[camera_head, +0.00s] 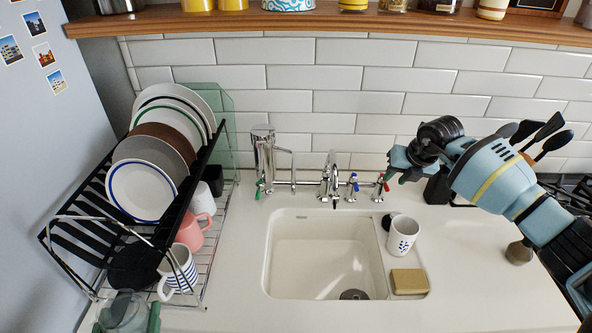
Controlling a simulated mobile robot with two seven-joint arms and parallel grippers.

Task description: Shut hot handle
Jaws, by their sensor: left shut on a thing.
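The chrome tap (330,178) stands behind the sink. Its handles include one with a red tip (383,186) on the right and one with a blue tip (352,184) beside the spout. My right gripper (398,170) reaches in from the right, at the wall side, just right of and above the red-tipped handle. A small gap seems to separate them, but I cannot tell for sure. Its fingers are small and seen at an angle, so their opening is unclear. My left gripper is not in view.
The white sink (318,250) is empty. A spotted cup (402,236) and a tan sponge (409,281) sit right of it. A dish rack (68,240) with plates and mugs fills the left. Dark utensils (548,130) stand behind my arm. The right counter is mostly clear.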

